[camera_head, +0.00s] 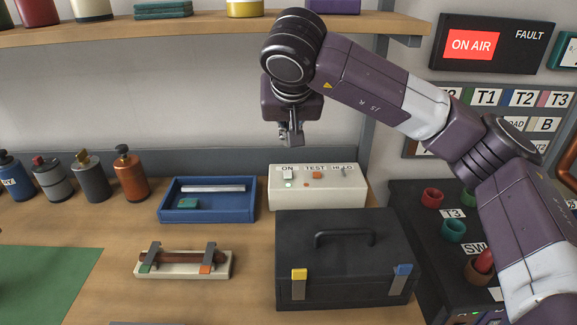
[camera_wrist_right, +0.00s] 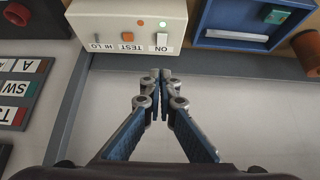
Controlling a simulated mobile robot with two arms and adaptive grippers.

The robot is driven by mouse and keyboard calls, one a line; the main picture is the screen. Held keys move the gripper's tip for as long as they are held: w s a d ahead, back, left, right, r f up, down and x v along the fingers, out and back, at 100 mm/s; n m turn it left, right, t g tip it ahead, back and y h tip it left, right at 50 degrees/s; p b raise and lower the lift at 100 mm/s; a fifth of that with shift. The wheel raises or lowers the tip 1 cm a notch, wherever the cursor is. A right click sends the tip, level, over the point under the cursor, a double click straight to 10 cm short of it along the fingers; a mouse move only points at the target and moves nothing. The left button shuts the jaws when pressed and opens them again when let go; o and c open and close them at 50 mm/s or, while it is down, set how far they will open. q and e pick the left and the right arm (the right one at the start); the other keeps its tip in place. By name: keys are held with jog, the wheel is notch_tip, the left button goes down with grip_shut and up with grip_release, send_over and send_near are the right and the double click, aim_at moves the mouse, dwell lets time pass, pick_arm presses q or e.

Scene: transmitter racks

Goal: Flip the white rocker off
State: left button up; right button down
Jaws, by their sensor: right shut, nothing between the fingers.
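The white rocker (camera_head: 288,175) is at the left end of a cream control box (camera_head: 340,196), by the ON label. A green light (camera_head: 289,184) glows just in front of it. My right gripper (camera_head: 293,140) hangs fingers down above and behind the box, apart from the rocker. In the right wrist view the gripper (camera_wrist_right: 159,74) has its fingertips together with nothing between them. The cream box (camera_wrist_right: 110,10) is at the top of that view, clear of the fingertips. The rocker's exact tilt is too small to tell. My left gripper is not in view.
The box also has an orange TEST switch (camera_head: 316,175) and a HI LO lever (camera_head: 343,173). A black toolbox (camera_head: 345,270) stands in front, a blue tray (camera_head: 208,213) to the left. A wooden shelf (camera_head: 200,28) runs above, and a dark rack panel (camera_head: 420,215) is at right.

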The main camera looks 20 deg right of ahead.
jog(key=p, duration=0.2)
send_over(289, 176)
jog(key=f, duration=0.8)
jog(key=shift+s, duration=0.25)
notch_tip(289, 176, down, 2)
jog(key=shift+s+a+f+p, duration=0.15)
jog(key=shift+f+p, duration=0.1)
jog(key=shift+p, duration=0.1)
jog(key=shift+s+f, duration=0.1)
jog(key=shift+f, duration=0.65)
jog(key=shift+s+f+b, duration=0.2)
jog(key=shift+f+b, duration=0.5)
jog(key=shift+b, duration=0.2)
jog(key=shift+r+p, duration=0.3)
jog(key=shift+r+p, duration=0.35)
jog(key=shift+r, duration=0.4)
